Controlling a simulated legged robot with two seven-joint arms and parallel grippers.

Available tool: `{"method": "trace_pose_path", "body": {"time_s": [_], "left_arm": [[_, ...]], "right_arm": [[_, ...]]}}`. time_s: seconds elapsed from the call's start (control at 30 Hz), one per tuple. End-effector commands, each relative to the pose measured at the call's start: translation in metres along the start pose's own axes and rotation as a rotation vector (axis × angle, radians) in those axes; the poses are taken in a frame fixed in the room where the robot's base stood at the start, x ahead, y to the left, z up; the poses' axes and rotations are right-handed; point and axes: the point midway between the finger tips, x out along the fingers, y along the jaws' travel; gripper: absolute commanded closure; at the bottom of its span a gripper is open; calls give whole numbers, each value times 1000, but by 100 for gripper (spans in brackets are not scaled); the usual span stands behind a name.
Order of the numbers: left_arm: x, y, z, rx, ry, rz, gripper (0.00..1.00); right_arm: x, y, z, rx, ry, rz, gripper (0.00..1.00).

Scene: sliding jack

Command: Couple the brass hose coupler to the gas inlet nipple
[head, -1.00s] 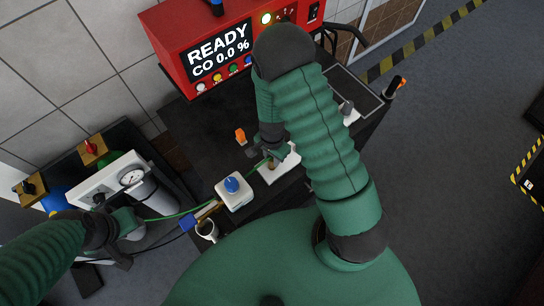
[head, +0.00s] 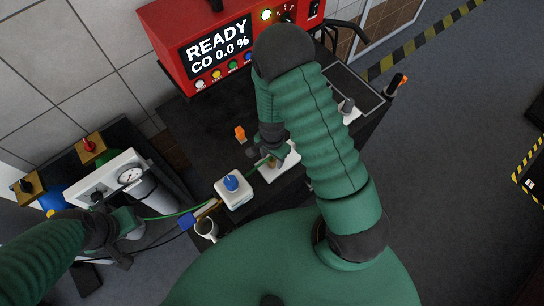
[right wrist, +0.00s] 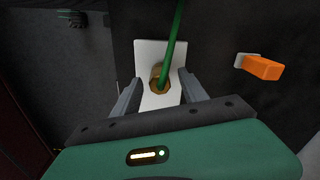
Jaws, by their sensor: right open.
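The brass hose coupler (right wrist: 157,74) sits at a white plate (right wrist: 146,52) with the green hose (right wrist: 175,35) running from it. In the right wrist view it lies between the two fingers of my open right gripper (right wrist: 160,88), apart from both. In the head view my right gripper (head: 268,157) is over the white plate (head: 282,166), and the coupler is mostly hidden there. I cannot make out the gas inlet nipple or tell whether it is under the coupler. My left gripper (head: 128,240) is by the gauge panel; its fingers are unclear.
A white box with a blue knob (head: 232,186) stands on the dark bench left of the plate. An orange piece (right wrist: 263,68) lies nearby. A mug (head: 207,229) is at the near edge. The red READY unit (head: 230,45) stands at the back, the gauge panel (head: 110,180) at left.

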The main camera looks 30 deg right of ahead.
Motion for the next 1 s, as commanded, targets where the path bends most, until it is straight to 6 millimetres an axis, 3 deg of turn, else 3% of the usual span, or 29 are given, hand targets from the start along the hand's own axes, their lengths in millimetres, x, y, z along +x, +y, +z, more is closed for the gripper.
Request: {"method": "trace_pose_path", "body": {"time_s": [0.17,0.27,0.7,0.83,1.0], "left_arm": [[0,0,0,0,0,0,64],[0,0,0,0,0,0,64],[-7,0,-2,0,0,0,64],[-9,0,-2,0,0,0,64],[-10,0,-2,0,0,0,64]], "right_arm": [[-2,0,0,-1,0,0,49],[-13,-1,0,-2,3,-3,49],[-135,-3,0,-3,2,-5,49],[-157,-2,0,-2,0,-2,49],[-168,-1,-1,0,-1,2,49]]}}
